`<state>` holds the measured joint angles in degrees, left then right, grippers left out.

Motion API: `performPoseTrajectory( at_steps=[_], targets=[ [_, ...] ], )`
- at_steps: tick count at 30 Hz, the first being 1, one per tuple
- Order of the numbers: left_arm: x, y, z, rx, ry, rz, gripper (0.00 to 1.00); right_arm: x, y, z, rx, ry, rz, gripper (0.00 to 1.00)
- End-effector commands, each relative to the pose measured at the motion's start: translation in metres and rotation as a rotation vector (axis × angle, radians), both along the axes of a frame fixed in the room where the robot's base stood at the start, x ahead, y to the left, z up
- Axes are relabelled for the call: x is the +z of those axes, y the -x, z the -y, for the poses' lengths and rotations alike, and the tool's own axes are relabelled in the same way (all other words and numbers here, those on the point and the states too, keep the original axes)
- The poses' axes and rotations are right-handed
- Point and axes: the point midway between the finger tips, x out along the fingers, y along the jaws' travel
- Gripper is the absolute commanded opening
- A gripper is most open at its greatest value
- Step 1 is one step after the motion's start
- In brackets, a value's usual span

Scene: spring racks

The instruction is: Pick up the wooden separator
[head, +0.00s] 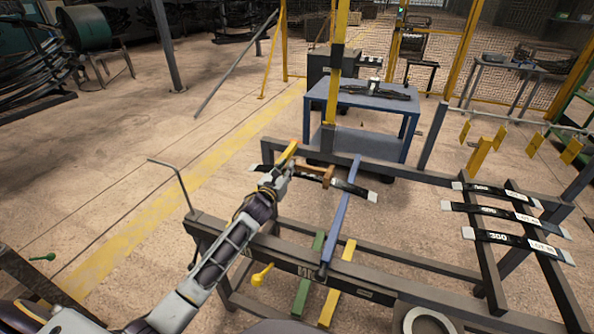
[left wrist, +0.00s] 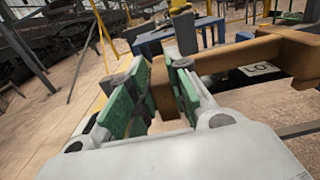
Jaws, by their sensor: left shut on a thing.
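The wooden separator (head: 316,170) is a small brown wooden piece above a dark leaf spring on the rack, in the middle of the head view. In the left wrist view the wooden separator (left wrist: 235,57) runs from between the finger pads to the right, ending in a thicker block. My left gripper (head: 287,163) is shut on its near end; the green pads (left wrist: 160,88) stand on either side of the wood. Whether the separator touches the spring below is unclear. My right gripper is not in view.
The dark leaf spring (head: 353,188) lies across the rack beneath. A blue upright bar (head: 341,215) stands close right of the separator. Several labelled springs (head: 505,212) lie on the right rack. A blue table (head: 365,101) stands behind. Open floor lies left.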

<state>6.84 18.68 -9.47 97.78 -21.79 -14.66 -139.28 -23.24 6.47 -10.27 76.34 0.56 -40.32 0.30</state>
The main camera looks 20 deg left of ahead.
Motion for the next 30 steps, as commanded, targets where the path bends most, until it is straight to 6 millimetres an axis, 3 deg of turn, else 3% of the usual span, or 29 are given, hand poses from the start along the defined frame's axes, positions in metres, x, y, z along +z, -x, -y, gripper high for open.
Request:
performPoseTrajectory(
  at_steps=[10,20,30],
  targets=[
    [0.014,0.000,0.000,-0.001,-0.002,0.003,0.00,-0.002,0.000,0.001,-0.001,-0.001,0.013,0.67],
    [0.038,0.000,0.000,-0.001,-0.003,0.003,0.00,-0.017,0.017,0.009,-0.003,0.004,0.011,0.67],
    [0.035,0.027,-0.001,0.000,-0.001,-0.001,0.00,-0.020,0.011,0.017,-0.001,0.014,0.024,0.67]
  ],
)
